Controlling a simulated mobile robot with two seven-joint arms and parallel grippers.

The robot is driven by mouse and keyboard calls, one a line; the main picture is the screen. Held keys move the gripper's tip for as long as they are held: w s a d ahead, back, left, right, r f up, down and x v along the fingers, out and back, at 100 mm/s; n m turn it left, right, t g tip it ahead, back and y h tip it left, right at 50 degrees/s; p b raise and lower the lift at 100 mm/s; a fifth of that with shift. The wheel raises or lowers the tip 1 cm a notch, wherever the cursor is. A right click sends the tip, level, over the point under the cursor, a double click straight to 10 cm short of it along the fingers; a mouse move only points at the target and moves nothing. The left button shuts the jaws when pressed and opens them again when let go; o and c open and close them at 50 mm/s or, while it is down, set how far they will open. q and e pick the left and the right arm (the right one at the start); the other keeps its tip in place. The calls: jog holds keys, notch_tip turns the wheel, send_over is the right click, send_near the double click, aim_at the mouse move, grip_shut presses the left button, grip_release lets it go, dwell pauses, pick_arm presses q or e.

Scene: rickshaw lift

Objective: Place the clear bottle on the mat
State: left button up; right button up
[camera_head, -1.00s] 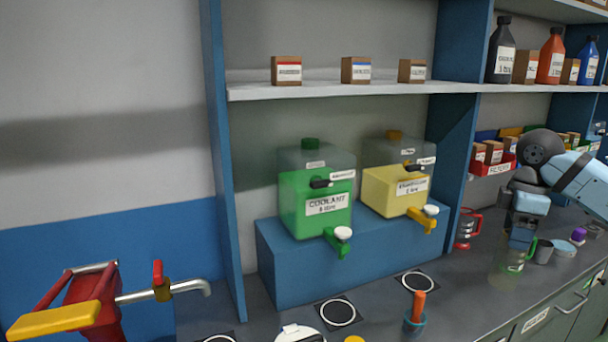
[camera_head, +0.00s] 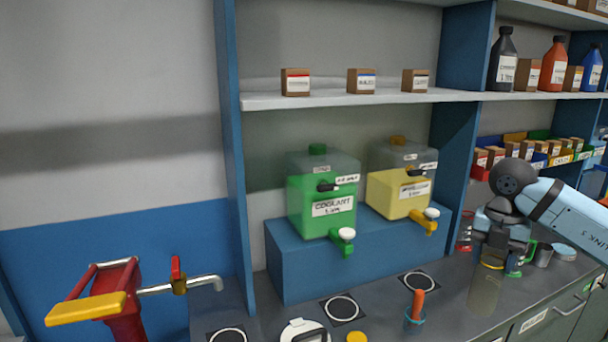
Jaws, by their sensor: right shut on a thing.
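My right gripper (camera_head: 493,258) is shut on the clear bottle (camera_head: 485,293), holding it near its top. The bottle is see-through with a yellowish band near the top and looks roughly upright. I cannot tell whether its base touches the counter. Three black mats with white rings lie on the counter: one (camera_head: 419,282) to the left of the bottle, one (camera_head: 343,308) below the green coolant tank, one (camera_head: 228,336) at the bottom edge, partly cut off. The bottle is apart from all of them. My left gripper is out of view.
An orange-handled tool stands in a teal cup (camera_head: 415,322) in front of the right mat. A green coolant tank (camera_head: 322,195) and a yellow tank (camera_head: 400,185) sit on a blue step (camera_head: 350,254), taps overhanging. A grey mug (camera_head: 543,255) stands right of the bottle.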

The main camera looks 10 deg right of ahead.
jog(key=s+a+f+m+p, duration=0.25)
jog(key=a+m, duration=0.65)
jog(key=m, duration=0.5)
jog(key=s+a+f+m+p, duration=0.1)
jog(key=a+m+p, duration=0.3)
jog(key=a+m, duration=0.75)
jog(key=s+d+f+m, duration=0.2)
jog(key=s+f, duration=0.3)
jog(key=f, duration=0.1)
jog(key=shift+s+d+f, duration=0.2)
jog(key=shift+s+d, duration=0.05)
jog(key=shift+d, duration=0.15)
